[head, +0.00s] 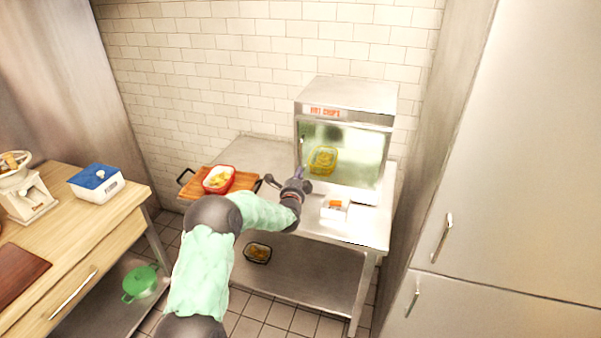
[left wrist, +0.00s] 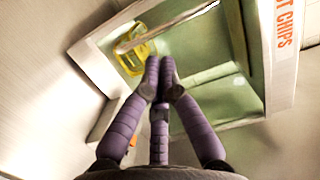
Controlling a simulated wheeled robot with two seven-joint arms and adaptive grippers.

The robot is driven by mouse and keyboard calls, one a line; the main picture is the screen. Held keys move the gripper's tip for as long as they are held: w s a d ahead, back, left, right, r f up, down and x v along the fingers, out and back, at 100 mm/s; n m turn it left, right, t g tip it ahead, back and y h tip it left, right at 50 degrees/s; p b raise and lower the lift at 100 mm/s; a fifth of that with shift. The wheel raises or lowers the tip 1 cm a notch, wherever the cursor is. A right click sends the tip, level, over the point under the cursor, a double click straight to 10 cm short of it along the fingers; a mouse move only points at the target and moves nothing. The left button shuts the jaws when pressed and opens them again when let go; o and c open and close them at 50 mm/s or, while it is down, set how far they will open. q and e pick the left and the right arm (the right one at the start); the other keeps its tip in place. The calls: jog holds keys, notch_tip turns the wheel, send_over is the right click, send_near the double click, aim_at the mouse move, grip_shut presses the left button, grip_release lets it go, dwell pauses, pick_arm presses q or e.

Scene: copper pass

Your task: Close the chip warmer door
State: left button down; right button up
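The chip warmer (head: 345,95) is a steel box with a "HOT CHIPS" sign, standing on the steel table at the back. Its front (head: 365,150) is greenish and see-through; a yellow basket (head: 323,160) shows behind it. In the left wrist view the warmer's frame (left wrist: 277,75) is tilted, and a metal bar (left wrist: 170,27) crosses in front of the yellow basket (left wrist: 130,58). I cannot tell how far open the door is. My left gripper (head: 299,174) is in front of the warmer's lower left. Its purple fingers (left wrist: 161,65) are shut tip to tip, with nothing seen between them. My right gripper is out of view.
A white and orange carton (head: 335,208) stands on the steel table (head: 350,232) right of my gripper. A wooden tray (head: 243,182) with a red dish (head: 218,179) lies to the left. A tall steel cabinet (head: 500,170) closes off the right side.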

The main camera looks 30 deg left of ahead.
pick_arm(q)
jog(key=v, duration=0.8)
jog(key=s+d+f+n+g+h, duration=0.2)
jog(key=s+d+f, duration=0.1)
jog(key=d+f, duration=0.4)
jog(key=s+d+f+n+g+h, duration=0.3)
jog(key=d+f, duration=0.2)
jog(key=f, duration=0.5)
jog(key=s+d+f+n+g+h, duration=0.2)
jog(key=s+d+f, duration=0.2)
jog(key=d+f, duration=0.35)
jog(key=s+d+f+n+g+h, duration=0.1)
jog(key=s+d+f+n+g, duration=0.2)
jog(key=s, duration=0.6)
jog(key=s+d+f+n+g+h, duration=0.1)
jog(key=s+d+f+n+g, duration=0.2)
jog(key=s+d, duration=0.3)
jog(key=s+d+f+n+g+h, duration=0.2)
jog(key=s+d+f, duration=0.3)
jog(key=s, duration=0.6)
jog(key=shift+s+f+n+g+b, duration=0.3)
jog(key=shift+s+n+g, duration=0.1)
jog(key=shift+g, duration=0.2)
